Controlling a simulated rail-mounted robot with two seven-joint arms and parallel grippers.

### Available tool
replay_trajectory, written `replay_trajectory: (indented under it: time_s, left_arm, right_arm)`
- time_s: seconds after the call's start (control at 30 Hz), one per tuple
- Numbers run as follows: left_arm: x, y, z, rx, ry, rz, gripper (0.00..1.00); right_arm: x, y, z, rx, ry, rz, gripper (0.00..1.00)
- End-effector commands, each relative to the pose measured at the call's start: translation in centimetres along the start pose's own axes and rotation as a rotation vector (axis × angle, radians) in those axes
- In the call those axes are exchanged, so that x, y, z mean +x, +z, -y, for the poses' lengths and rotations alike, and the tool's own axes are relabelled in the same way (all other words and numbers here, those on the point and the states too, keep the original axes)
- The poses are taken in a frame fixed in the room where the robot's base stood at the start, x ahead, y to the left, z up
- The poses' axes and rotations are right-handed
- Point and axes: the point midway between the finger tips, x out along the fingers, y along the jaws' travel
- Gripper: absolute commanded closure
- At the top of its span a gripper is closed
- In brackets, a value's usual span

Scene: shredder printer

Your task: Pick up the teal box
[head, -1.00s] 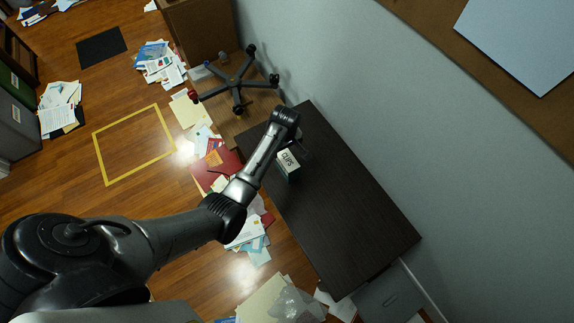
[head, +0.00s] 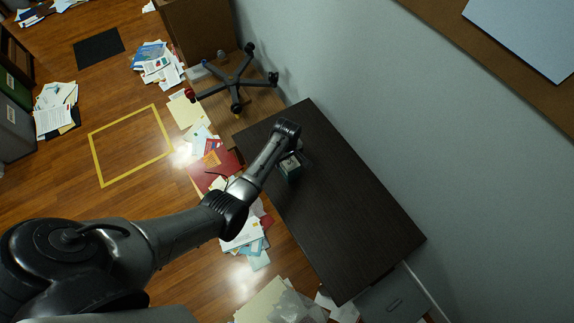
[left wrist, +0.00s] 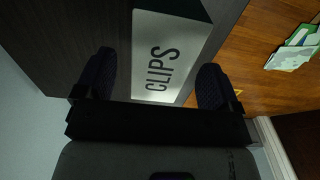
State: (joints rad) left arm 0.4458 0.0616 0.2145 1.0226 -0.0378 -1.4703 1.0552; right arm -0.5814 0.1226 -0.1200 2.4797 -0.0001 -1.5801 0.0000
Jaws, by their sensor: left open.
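The teal box (head: 291,173) stands on the dark desk, partly hidden by my left arm in the head view. Its pale top, marked "CLIPS", fills the space between the fingers in the left wrist view (left wrist: 172,28). My left gripper (left wrist: 156,85) is open, with one finger on each side of the box top in that picture. I cannot tell whether the fingers touch it. In the head view the gripper is mostly hidden by the wrist, close above the box. My right gripper is not in view.
The dark desk (head: 345,225) is otherwise bare, with a wall along its right side. An upturned chair base (head: 235,82) lies beyond its far end. Papers and folders (head: 215,165) litter the floor on its left. A yellow square outline (head: 98,165) marks clear floor.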

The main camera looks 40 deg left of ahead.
Motion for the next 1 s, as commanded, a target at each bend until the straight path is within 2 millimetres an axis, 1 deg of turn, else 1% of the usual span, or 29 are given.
replay_trajectory:
  time_s: [0.03,0.23,0.33,0.53,0.57,1.0]
  left_arm:
    - [1.1,0.0,0.0,0.000,-0.002,0.000,0.12]
    - [3.7,0.0,0.0,0.001,-0.002,0.000,0.12]
    - [4.2,0.0,0.1,0.000,-0.002,0.000,0.12]
    - [4.1,0.0,0.1,0.000,0.000,0.000,0.12]
    - [4.1,0.0,0.1,0.000,0.000,0.000,0.14]
    - [4.1,0.0,0.1,0.000,-0.001,0.000,0.56]
  right_arm:
    - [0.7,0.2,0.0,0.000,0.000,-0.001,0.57]
    - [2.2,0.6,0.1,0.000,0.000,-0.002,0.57]
    - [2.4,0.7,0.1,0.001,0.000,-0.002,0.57]
    - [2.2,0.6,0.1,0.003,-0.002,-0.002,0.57]
    - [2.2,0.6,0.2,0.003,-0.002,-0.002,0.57]
    - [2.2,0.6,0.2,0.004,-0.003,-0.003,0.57]
